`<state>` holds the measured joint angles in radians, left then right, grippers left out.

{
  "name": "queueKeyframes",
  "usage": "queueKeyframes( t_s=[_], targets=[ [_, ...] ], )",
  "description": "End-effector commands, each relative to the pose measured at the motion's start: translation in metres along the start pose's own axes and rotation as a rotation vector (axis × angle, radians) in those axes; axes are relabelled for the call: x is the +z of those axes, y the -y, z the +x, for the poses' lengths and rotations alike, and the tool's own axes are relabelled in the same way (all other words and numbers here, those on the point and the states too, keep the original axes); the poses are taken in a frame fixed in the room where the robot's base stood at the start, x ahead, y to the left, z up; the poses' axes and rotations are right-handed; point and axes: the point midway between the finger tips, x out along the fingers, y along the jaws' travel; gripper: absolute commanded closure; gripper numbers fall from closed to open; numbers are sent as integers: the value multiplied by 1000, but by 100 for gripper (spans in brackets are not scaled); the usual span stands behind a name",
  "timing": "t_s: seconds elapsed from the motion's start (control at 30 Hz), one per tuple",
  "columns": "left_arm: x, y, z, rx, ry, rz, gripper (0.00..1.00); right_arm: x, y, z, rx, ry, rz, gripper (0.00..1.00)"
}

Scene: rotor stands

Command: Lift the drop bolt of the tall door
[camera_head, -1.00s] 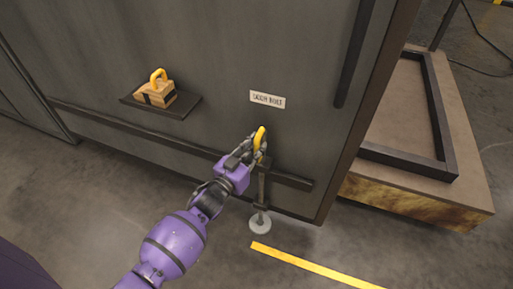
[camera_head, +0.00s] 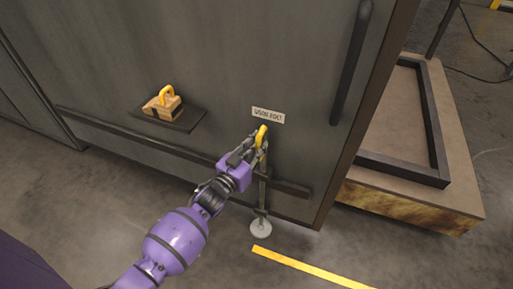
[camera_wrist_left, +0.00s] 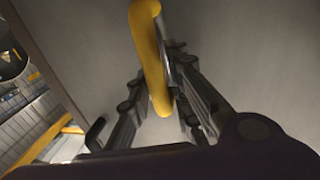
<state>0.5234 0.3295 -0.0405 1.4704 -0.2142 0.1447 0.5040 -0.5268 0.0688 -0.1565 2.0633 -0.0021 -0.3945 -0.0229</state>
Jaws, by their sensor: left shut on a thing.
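The tall dark grey door (camera_head: 230,60) fills the middle of the head view. Near its lower right corner is the upright drop bolt (camera_head: 262,190), with a yellow handle (camera_head: 262,135) at its top. My left gripper (camera_head: 257,148) is shut on this handle, just below the label. In the left wrist view the yellow handle (camera_wrist_left: 150,55) stands between the two fingers. The rod's lower end is close above a pale round plate (camera_head: 260,229) on the floor; I cannot tell whether they touch. My right gripper is not in view.
A small shelf (camera_head: 187,125) on the door holds a wooden block with a yellow handle (camera_head: 164,98). A dark vertical bar (camera_head: 350,65) is on the door's right. A low platform (camera_head: 400,205) stands to the right. A yellow line (camera_head: 310,268) marks the open floor.

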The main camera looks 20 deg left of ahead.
Motion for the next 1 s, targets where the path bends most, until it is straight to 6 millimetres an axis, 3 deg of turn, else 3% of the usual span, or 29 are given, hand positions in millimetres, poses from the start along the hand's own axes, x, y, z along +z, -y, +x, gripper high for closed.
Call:
queueKeyframes(
  t_s=[0.2, 0.23, 0.33, 0.73, 1.0],
  targets=[
    [-4, -6, 2, 12, -13, 12, 100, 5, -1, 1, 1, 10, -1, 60],
    [-3, -6, 2, 12, -12, 12, 79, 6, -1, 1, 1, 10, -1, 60],
    [-3, -6, 2, 12, -12, 10, 66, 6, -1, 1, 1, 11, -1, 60],
    [0, -2, -6, 4, -4, 5, 66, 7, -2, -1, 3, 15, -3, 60],
    [0, -2, -58, 5, -3, 5, 66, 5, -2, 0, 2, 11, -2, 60]
  ],
)
